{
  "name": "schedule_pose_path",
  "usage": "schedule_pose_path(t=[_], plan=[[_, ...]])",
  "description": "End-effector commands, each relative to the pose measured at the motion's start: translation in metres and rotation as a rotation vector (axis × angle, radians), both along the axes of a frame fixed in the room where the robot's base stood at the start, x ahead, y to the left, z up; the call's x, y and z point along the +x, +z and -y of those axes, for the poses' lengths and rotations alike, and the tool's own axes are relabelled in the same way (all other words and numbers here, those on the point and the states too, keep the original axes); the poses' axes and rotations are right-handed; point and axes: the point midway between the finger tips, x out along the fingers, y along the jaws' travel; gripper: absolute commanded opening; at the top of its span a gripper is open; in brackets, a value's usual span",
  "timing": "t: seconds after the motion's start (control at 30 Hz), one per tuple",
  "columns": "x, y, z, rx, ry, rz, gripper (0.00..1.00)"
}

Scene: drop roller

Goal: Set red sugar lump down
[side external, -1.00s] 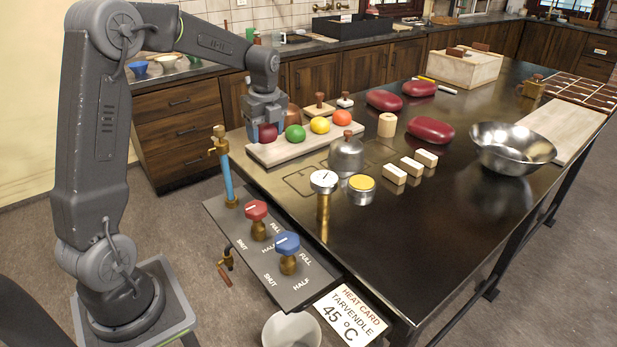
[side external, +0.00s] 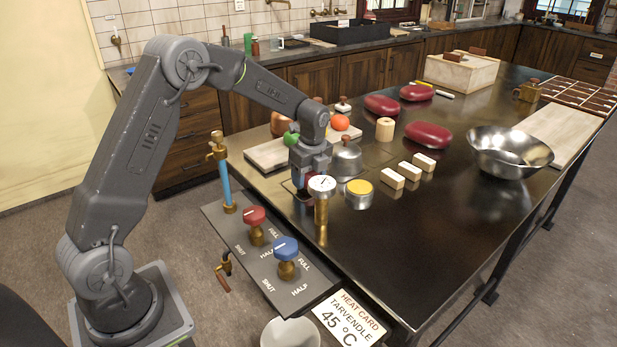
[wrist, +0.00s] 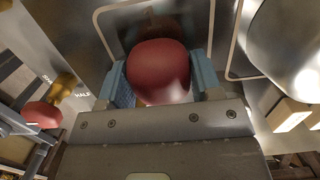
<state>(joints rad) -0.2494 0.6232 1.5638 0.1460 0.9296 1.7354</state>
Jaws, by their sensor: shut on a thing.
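My gripper (side external: 303,196) is low over the near left part of the dark table, behind the brass post with the round dial. In the wrist view, its blue finger pads (wrist: 160,82) are shut on either side of the red sugar lump (wrist: 158,70). In the side view the lump is mostly hidden by the gripper and the dial. A reflection of it shows on the glossy surface, inside a pale outlined area. I cannot tell whether the lump touches the surface.
The steel domed vessel (side external: 346,160) stands just right of my gripper, with the dial (side external: 321,184) and yellow-topped tin (side external: 359,191) close by. The table's front right is clear.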

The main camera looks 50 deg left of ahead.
Motion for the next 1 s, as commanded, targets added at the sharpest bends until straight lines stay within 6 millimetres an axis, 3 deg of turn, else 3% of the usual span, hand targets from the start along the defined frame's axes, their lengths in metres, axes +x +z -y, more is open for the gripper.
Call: schedule_pose_path(t=[0.4,0.43,0.63,0.7,1.0], plan=[[0.0001,-0.0080,-0.0005,0.000,0.001,0.001,0.33],[0.0001,-0.0081,-0.0005,0.000,0.001,0.001,0.61],[0.0000,-0.0078,-0.0004,0.000,0.001,0.001,0.80],[0.0000,-0.0078,-0.0004,0.000,0.001,0.001,0.84],[0.0001,-0.0029,-0.0003,0.000,0.001,0.002,0.84]])
